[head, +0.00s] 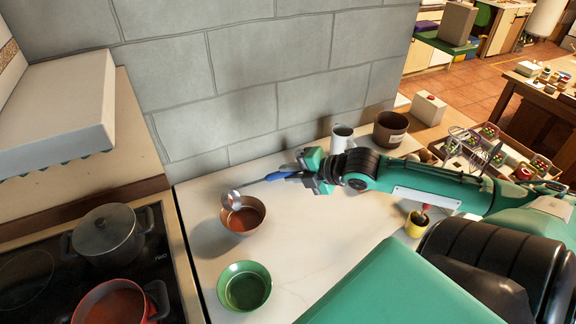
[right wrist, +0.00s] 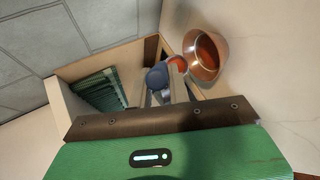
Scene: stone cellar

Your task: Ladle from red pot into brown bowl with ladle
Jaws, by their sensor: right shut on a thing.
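My right gripper (head: 308,172) is shut on the blue handle of the ladle (head: 280,175). The ladle's metal scoop (head: 234,199) is over the left rim area of the brown bowl (head: 261,208). Whether it touches the rim, I cannot tell. The brown bowl stands on the pale counter with orange-red liquid in it. The right wrist view also shows the brown bowl (right wrist: 207,70) and the blue ladle handle (right wrist: 157,76). The red pot (head: 151,299) stands on the stove at the lower left, partly cut off, with reddish-brown liquid in it. My left gripper is not in view.
A green bowl (head: 245,287) stands in front of the brown bowl. A grey lidded pot (head: 107,236) is on the stove behind the red pot. A white mug (head: 341,136) and a brown pot (head: 390,129) stand by the stone wall. A yellow cup (head: 415,226) is below my right arm.

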